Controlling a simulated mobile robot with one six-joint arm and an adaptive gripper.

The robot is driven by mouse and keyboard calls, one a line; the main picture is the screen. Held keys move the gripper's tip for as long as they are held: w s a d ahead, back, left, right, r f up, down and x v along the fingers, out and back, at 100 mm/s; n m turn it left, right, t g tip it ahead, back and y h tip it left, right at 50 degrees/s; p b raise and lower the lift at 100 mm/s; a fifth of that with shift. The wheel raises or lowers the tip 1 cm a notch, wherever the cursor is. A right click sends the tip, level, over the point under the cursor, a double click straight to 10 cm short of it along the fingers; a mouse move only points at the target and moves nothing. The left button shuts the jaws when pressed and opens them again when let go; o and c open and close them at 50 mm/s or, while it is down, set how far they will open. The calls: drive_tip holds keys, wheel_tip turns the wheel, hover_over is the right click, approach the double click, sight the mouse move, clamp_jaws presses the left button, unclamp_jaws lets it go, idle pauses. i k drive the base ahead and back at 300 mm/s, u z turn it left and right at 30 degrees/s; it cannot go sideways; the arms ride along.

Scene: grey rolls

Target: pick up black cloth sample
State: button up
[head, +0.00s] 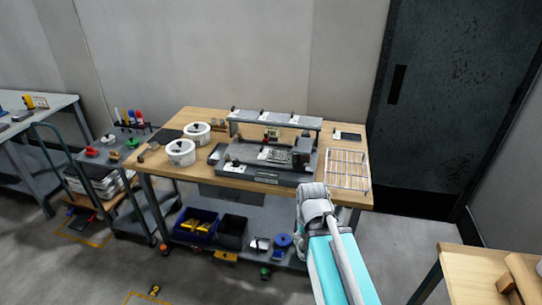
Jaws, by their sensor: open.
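My arm reaches up from the bottom toward the bench's front right edge. My gripper's fingers do not show.
A cart (120,160) stands left. Another wooden table (470,270) is at lower right.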

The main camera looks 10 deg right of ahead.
sight(279, 156)
drive_tip(key=k, duration=0.65)
drive_tip(key=z, duration=0.5)
drive_tip(key=i, duration=1.5)
